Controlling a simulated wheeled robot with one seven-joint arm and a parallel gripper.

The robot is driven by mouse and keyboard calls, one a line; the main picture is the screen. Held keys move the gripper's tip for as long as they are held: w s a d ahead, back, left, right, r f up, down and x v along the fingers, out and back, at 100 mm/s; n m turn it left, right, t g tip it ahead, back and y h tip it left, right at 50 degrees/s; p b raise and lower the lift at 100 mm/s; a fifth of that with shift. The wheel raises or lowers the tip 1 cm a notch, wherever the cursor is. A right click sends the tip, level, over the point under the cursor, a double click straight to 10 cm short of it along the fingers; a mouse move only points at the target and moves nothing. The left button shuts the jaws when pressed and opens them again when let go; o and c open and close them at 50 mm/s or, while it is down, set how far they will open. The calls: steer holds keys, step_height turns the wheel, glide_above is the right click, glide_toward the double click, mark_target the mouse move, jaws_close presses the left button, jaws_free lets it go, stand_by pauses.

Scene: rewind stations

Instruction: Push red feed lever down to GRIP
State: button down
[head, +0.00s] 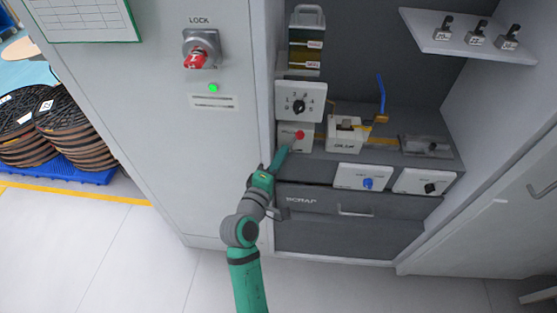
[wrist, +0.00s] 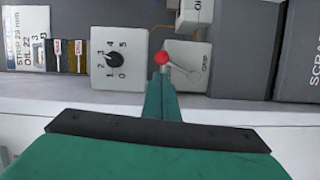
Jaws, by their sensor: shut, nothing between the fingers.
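The red feed lever's round red knob (head: 299,134) stands out from a small white plate (head: 286,144) in the machine bay. In the wrist view the red knob (wrist: 161,57) is near one side of its plate (wrist: 196,80), away from the printed GRIP label (wrist: 204,60). My gripper (head: 284,152) is shut and empty, its tips beside the knob at lower left in the head view. In the wrist view my gripper (wrist: 163,92) points at the knob and hides part of the plate edge. I cannot tell whether the tips touch the knob.
A numbered dial plate (head: 300,101) is just above the lever. A white block (head: 344,135) and a blue-handled lever (head: 381,95) are to the right. A blue knob plate (head: 364,177) and the SCRAP drawer (head: 330,200) lie below. The cabinet wall (head: 262,100) is close on the left.

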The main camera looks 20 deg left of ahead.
steer(key=shift+w, duration=2.75)
